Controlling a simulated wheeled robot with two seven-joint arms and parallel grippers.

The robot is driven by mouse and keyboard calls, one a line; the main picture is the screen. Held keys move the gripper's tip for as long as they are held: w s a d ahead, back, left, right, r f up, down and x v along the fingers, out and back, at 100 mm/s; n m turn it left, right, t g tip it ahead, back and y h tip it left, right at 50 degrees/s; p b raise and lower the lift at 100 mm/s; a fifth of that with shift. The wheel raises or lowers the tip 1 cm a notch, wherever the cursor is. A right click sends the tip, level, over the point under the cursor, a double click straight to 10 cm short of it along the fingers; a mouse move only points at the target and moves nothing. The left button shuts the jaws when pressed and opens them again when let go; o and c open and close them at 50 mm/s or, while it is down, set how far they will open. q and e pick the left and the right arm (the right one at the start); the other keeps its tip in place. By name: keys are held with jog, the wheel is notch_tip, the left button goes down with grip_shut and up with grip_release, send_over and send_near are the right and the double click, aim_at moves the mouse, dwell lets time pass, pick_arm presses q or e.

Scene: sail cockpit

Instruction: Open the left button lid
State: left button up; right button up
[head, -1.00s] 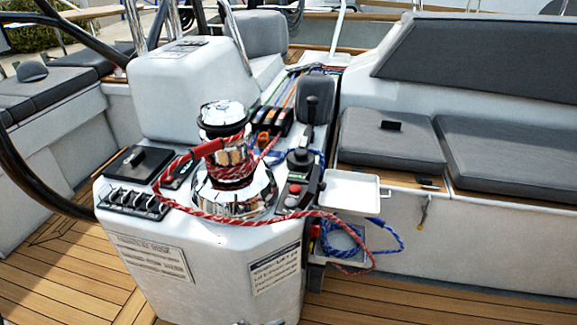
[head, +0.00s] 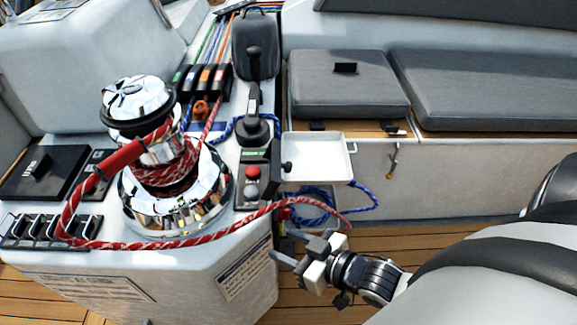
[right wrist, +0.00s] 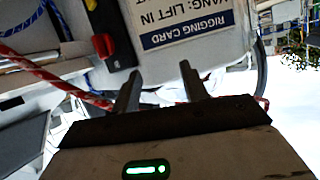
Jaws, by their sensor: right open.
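The console carries a small panel (head: 252,178) with a green label, a red button and a grey button, right of the chrome winch (head: 160,160). A flat black square with a raised grip (head: 40,168) and a small dark panel (head: 94,168) lie left of the winch. I cannot tell for sure which piece is the left button lid. My right gripper (head: 293,249) is open and empty, low beside the console's right face. In the right wrist view its two fingers (right wrist: 160,70) stand apart, pointing toward the console side. My left gripper is not in view.
A red rope (head: 200,242) droops from the winch across the console front. A white tray (head: 318,143) juts out at right, above a coiled blue rope (head: 315,200). A black lever (head: 254,95) stands behind the panel. The teak floor (head: 450,240) at right is clear.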

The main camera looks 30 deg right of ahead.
jog(key=w+d+f+n+y+b, duration=0.1)
jog(key=d+n+y+b, duration=0.15)
jog(key=d, duration=0.55)
jog(key=w+d+r+n+g+y+b, duration=0.1)
jog(key=d+r+n+g+y+b, duration=0.15)
jog(key=d+r+n+y, duration=0.7)
jog(key=m+h+b, duration=0.2)
jog(key=m+b, duration=0.1)
jog(key=m, duration=0.1)
send_near(277, 170)
jog(key=w+a+f, duration=0.2)
jog(key=w, duration=0.3)
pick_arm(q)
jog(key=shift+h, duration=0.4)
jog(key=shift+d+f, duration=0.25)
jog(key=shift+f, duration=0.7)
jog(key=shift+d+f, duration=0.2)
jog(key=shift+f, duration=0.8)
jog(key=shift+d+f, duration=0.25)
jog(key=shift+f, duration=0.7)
pick_arm(e)
jog(key=shift+w+a+r+g, duration=0.1)
jog(key=shift+w+a+g, duration=0.2)
jog(key=shift+a+g, duration=0.2)
